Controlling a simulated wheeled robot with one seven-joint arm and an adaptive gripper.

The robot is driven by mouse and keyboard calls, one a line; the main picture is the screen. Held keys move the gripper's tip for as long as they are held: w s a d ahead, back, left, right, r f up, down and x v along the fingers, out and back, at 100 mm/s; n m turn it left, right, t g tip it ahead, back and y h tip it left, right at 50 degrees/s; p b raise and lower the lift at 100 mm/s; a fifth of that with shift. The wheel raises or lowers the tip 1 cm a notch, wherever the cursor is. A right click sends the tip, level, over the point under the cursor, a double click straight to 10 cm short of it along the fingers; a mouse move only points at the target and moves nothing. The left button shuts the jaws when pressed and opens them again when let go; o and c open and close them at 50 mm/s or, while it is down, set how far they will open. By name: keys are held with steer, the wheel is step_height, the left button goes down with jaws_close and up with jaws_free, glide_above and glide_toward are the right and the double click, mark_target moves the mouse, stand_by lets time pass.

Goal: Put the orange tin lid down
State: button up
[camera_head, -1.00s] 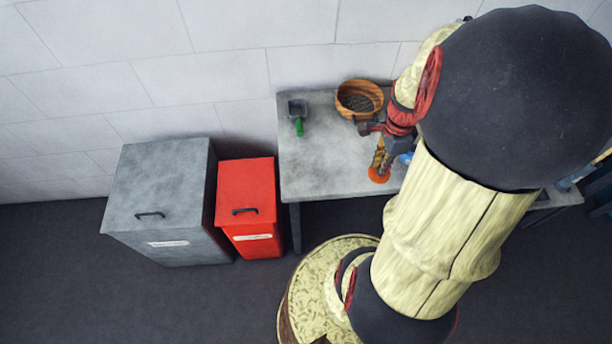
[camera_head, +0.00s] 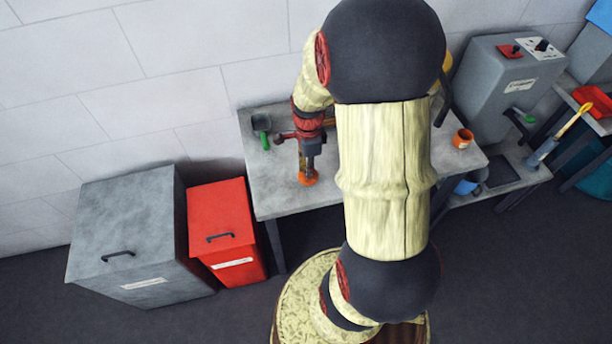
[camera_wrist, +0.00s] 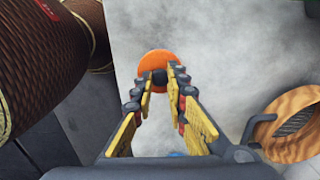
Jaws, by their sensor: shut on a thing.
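The orange tin lid (camera_head: 308,179) is at the tips of my gripper (camera_head: 307,170), over the front part of the grey table (camera_head: 275,203). In the wrist view the lid (camera_wrist: 166,60) is a round orange disc, and my gripper (camera_wrist: 160,78) is shut on a dark part at its middle. The table top (camera_wrist: 232,40) lies below it. I cannot tell whether the lid touches the table or hangs just above it.
A grey scoop with a green handle (camera_head: 265,138) lies at the table's back left. A wooden bowl (camera_wrist: 290,125) stands near my gripper. An orange pot (camera_head: 462,138) stands at the right end. Red (camera_head: 222,225) and grey (camera_head: 125,240) bins stand left of the table.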

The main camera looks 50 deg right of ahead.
steer(key=shift+w+a+f+b, duration=0.15)
steer(key=shift+f+b, duration=0.3)
steer(key=shift+f, duration=0.55)
steer(key=shift+w+f+b, duration=0.15)
steer(key=shift+f+b, duration=0.3)
steer(key=shift+f, duration=0.5)
steer(key=shift+f, duration=0.1)
steer(key=o, duration=0.9)
steer(key=shift+c, duration=0.2)
